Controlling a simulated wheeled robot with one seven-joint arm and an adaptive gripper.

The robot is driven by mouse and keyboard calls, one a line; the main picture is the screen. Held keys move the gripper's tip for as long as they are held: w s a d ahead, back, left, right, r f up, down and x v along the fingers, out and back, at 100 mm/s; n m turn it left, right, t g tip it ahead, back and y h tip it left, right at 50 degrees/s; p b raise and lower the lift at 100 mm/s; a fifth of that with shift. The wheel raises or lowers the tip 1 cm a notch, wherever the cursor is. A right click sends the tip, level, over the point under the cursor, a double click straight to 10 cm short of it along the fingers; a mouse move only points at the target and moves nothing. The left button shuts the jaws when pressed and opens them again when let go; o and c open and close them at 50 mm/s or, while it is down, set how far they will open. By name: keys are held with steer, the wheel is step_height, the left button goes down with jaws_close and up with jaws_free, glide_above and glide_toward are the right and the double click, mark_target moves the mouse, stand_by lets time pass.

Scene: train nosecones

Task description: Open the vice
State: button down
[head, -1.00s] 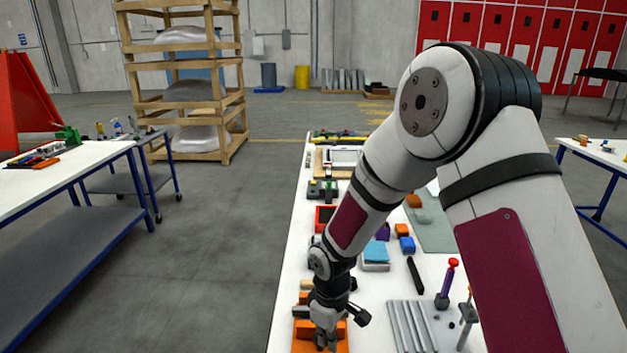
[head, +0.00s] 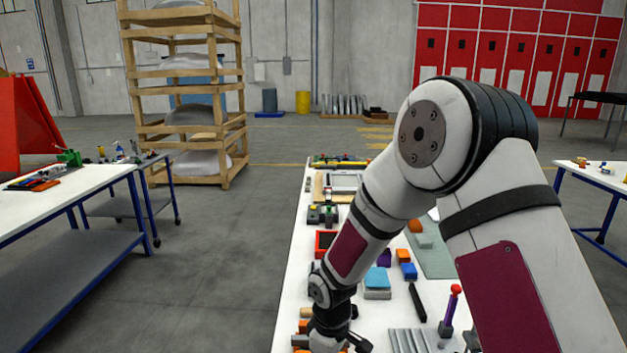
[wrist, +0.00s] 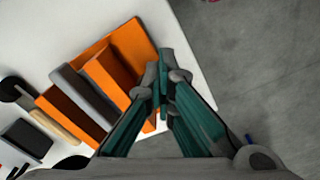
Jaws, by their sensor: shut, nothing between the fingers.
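The vice (wrist: 107,82) appears to be the orange block assembly with a grey bar, seen in the wrist view left of centre on the white table. A tan rod and a round black part lie at its lower left end. In the head view only bits of its orange body (head: 300,341) show at the bottom edge, mostly hidden by my arm. My gripper (wrist: 160,75) is shut and empty, its fingertips at the right side of the orange body. I cannot tell whether they touch it. In the head view the fingertips are cut off.
The white table (head: 295,290) also carries a black rod (head: 417,302), a purple and red tool (head: 449,312), grey ribbed bars (head: 408,340) and blue and orange blocks. Its edge lies just right of my gripper in the wrist view, with open floor beyond.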

steer(key=shift+w+d+f, duration=0.25)
steer(key=shift+w+f, duration=0.05)
steer(key=shift+f, duration=0.1)
steer(key=shift+w+d+b, duration=0.35)
steer(key=shift+w+d, duration=0.05)
steer(key=shift+w, duration=0.4)
steer(key=shift+d, duration=0.4)
steer(key=shift+r, duration=0.1)
step_height(320, 180, up, 6)
steer(key=p, duration=0.2)
steer(key=shift+a, duration=0.15)
steer(key=shift+s+a, duration=0.1)
steer(key=shift+s, duration=0.1)
